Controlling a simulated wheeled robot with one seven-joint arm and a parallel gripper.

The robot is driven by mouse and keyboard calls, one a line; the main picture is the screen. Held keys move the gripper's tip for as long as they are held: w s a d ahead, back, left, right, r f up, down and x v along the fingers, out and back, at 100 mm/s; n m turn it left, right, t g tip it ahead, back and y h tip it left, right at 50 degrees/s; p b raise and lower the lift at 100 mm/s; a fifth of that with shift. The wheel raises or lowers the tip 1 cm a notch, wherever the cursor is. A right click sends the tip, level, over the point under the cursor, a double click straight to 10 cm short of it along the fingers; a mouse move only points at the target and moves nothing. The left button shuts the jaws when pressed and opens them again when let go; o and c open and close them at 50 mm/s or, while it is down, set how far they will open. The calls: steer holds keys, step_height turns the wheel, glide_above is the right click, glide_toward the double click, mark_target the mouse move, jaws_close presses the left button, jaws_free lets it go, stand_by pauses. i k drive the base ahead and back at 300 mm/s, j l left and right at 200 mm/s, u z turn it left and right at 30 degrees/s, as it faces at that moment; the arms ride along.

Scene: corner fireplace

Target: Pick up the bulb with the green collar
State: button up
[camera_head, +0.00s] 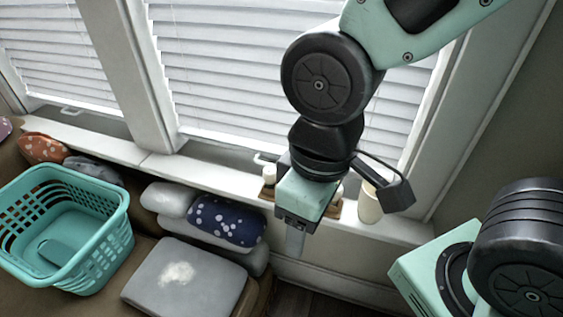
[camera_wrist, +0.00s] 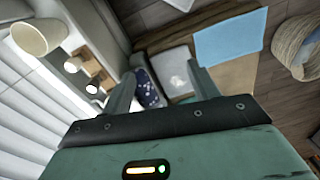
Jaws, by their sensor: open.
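No green collar can be made out in either view. A small white bulb-like object (camera_head: 269,174) stands on a wooden holder (camera_head: 267,193) on the window sill, left of my gripper. In the wrist view, white rounded objects (camera_wrist: 72,66) sit on the wooden holder (camera_wrist: 81,55), left of my fingers; their collars are too small to tell. My gripper (camera_head: 295,240) points down in front of the sill, hiding part of the holder. In the wrist view its two fingers (camera_wrist: 163,88) are apart, with nothing held between them.
A cream cup (camera_head: 370,203) stands on the sill right of my gripper; it also shows in the wrist view (camera_wrist: 40,38). Below are a navy spotted cushion (camera_head: 228,221), a grey cushion (camera_head: 185,284) and a teal basket (camera_head: 118,240). Window blinds (camera_head: 225,60) rise behind the sill.

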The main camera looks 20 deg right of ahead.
mark_target(269, 174)
steer(key=z, duration=0.6)
steer(key=k+l+z, duration=0.1)
steer(key=z, duration=0.35)
steer(key=l+z, duration=0.2)
steer(key=z, duration=0.2)
steer(key=k+l+z, duration=0.1)
steer(key=z, duration=0.35)
steer(key=l, duration=0.1)
